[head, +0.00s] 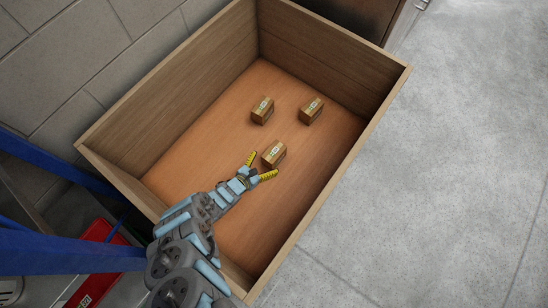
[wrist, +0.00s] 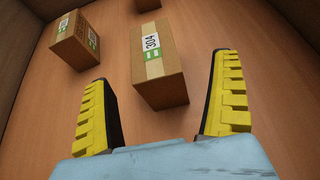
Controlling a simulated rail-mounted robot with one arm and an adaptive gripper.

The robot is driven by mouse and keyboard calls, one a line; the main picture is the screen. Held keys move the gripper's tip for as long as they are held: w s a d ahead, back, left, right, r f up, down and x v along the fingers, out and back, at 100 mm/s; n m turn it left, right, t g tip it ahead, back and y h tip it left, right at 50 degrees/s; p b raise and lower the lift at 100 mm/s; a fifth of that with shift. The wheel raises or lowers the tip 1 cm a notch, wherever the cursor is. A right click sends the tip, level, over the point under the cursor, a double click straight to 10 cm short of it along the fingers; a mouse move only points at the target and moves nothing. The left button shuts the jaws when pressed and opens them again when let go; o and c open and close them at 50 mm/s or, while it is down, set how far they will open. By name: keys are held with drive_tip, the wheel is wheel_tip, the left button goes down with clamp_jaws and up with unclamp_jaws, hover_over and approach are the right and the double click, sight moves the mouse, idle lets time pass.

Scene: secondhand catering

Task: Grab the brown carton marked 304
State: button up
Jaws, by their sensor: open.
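The brown carton marked 304 (wrist: 158,70) stands on the floor of the wooden box, just ahead of my gripper in the wrist view. Its white label with the number and a green mark shows on top. In the head view this carton (head: 274,154) is the nearest of three. My gripper (wrist: 160,105) is open, with one yellow finger to each side and the carton's near end roughly between and beyond the tips. It touches nothing that I can see. In the head view my gripper (head: 262,166) reaches into the box from the near side.
Two similar cartons stand farther in, one at the left (head: 262,110) and one at the right (head: 311,111). The left one also shows in the wrist view (wrist: 76,40). The open box's wooden walls (head: 335,55) surround them. Bare box floor (head: 200,165) lies left of the cartons.

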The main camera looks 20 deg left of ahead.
sight(273, 153)
drive_tip(key=shift+w+a, duration=0.2)
drive_tip(key=shift+a, duration=0.15)
drive_tip(key=shift+b+x, duration=1)
drive_tip(key=shift+x, duration=0.25)
drive_tip(key=b+x, duration=0.3)
drive_tip(key=x, duration=0.1)
drive_tip(key=shift+w+d, duration=0.15)
drive_tip(key=shift+w, duration=0.3)
drive_tip(key=shift+r, duration=0.1)
drive_tip(key=c, duration=1.4)
drive_tip(key=shift+o, duration=0.2)
